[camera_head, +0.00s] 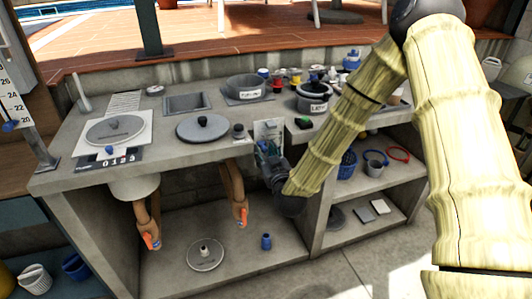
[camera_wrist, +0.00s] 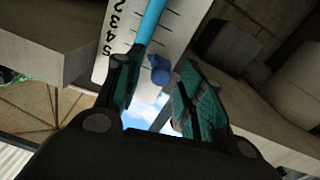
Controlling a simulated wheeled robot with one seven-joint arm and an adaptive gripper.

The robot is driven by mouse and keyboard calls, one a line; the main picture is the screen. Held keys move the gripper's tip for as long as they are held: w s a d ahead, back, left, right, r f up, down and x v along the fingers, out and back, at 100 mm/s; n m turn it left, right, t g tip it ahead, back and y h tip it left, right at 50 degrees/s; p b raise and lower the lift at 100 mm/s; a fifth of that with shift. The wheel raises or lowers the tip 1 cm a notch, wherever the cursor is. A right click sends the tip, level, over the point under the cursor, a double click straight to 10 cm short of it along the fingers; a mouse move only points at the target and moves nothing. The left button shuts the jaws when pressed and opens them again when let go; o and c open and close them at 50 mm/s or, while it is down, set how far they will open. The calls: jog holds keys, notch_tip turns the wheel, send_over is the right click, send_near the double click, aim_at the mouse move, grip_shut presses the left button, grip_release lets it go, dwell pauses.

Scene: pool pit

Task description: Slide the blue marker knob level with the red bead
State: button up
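A blue marker knob (camera_wrist: 160,70) shows in the wrist view against a white scale plate (camera_wrist: 122,35) with black numbers. A light-blue tube (camera_wrist: 150,22) runs along the plate beside it. My gripper (camera_wrist: 162,88) is open. Its two teal-padded fingers stand apart, with the knob beyond and between them in the picture, and I see no grip on it. In the head view my gripper (camera_head: 266,152) is in front of a pale panel (camera_head: 268,128) at the counter's front edge and hides much of it. I cannot make out the red bead in either view.
Another numbered scale (camera_head: 12,95) with a blue knob (camera_head: 9,125) stands at the far left. The concrete counter (camera_head: 160,150) carries lids and pots. Orange-handled pipes (camera_head: 239,205) hang left of my gripper. Shelves (camera_head: 345,235) with a blue basket (camera_head: 347,164) stand right.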

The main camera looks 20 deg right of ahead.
jog(key=s+f+b, duration=0.1)
jog(key=s+f, duration=0.1)
jog(key=s, duration=0.9)
jog(key=s+a+f+g+y+p, duration=0.1)
jog(key=s+a+f+g+p, duration=0.1)
jog(key=s+f+g+p, duration=0.4)
jog(key=shift+s+a+f+g, duration=0.25)
jog(key=shift+s+f+g, duration=1.75)
jog(key=shift+s+f, duration=3.75)
jog(key=x, duration=0.2)
jog(key=shift+w+d+f, duration=0.1)
jog(key=shift+w+f, duration=0.1)
jog(key=shift+w, duration=0.15)
